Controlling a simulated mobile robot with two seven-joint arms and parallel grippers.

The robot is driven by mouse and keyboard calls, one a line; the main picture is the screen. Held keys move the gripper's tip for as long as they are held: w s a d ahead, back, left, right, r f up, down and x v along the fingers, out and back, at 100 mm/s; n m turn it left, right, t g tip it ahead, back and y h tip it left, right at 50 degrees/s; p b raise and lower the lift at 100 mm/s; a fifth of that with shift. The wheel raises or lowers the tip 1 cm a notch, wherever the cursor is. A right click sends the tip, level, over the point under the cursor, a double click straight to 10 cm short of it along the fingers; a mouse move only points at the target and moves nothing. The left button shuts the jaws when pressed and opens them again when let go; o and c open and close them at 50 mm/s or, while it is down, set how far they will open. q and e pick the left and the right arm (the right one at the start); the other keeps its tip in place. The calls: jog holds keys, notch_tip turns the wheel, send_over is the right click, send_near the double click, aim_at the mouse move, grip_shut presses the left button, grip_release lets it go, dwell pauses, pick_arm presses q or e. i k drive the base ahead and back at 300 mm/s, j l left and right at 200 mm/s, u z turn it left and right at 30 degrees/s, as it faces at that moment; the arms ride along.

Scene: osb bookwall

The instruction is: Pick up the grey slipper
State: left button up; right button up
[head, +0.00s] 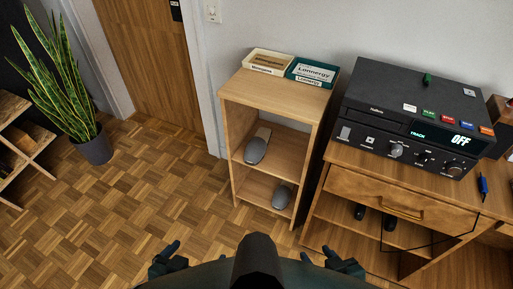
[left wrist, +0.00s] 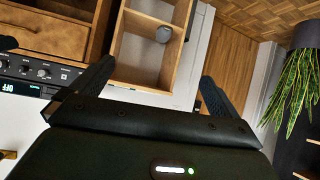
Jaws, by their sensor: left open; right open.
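A grey slipper (head: 257,147) lies on the middle shelf of the small wooden shelf unit (head: 229,130) in the head view. A second grey slipper (head: 283,196) lies on its bottom shelf. A grey rounded thing (left wrist: 163,34) shows inside the shelf in the left wrist view; I cannot tell which slipper it is. My left gripper (head: 170,258) is open and empty low in the head view, well apart from the shelf. Its spread fingers also show in the left wrist view (left wrist: 150,86). My right gripper (head: 336,262) is open and empty, low and to the right.
Two boxes (head: 269,62) (head: 313,72) sit on the shelf unit. A wooden desk (head: 338,153) with a black device (head: 410,85) stands to the right, dark shoes (head: 360,212) beneath. A potted plant (head: 92,147) stands at left. The parquet floor before the shelf is clear.

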aim_at(255, 150)
jog(key=z, duration=0.4)
jog(key=i+j+z, duration=0.1)
jog(key=z, duration=0.25)
jog(key=j+z, duration=0.15)
jog(key=z, duration=0.25)
jog(key=i+j+z, duration=0.2)
jog(key=j+z, duration=0.25)
jog(key=j, duration=0.2)
jog(key=i+j+z, duration=0.2)
jog(key=j, duration=0.15)
jog(key=j+z, duration=0.1)
jog(key=j, duration=0.95)
